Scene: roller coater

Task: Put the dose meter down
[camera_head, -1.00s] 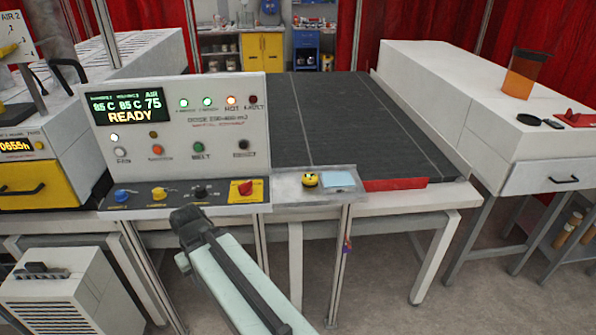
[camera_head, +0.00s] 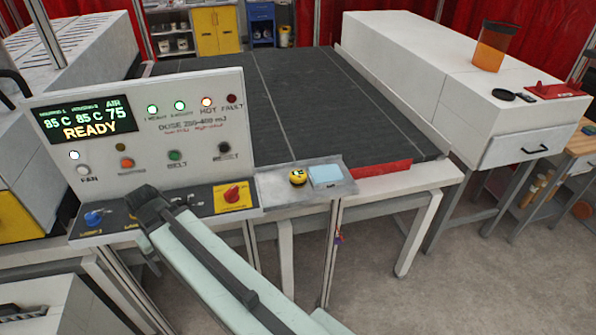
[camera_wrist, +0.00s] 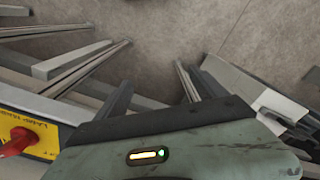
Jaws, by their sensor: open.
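A small round yellow object with a dark top (camera_head: 298,178), which looks like the dose meter, sits on a small grey shelf (camera_head: 270,190) beside the control panel. A pale blue pad (camera_head: 325,175) lies just right of it. My gripper (camera_wrist: 154,88) shows in the wrist view, where its grey-green body fills the bottom. It is open, and nothing shows held in it. The yellow object does not show in the wrist view. In the head view my arm crosses in front of the control panel, and my fingertips cannot be made out there.
The control panel (camera_head: 140,140) reads READY; its red knob (camera_head: 232,194) also shows in the wrist view (camera_wrist: 18,140), close left of my gripper. A dark belt (camera_head: 290,100) lies behind. A white bench (camera_head: 450,80) at right holds an amber container (camera_head: 490,46).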

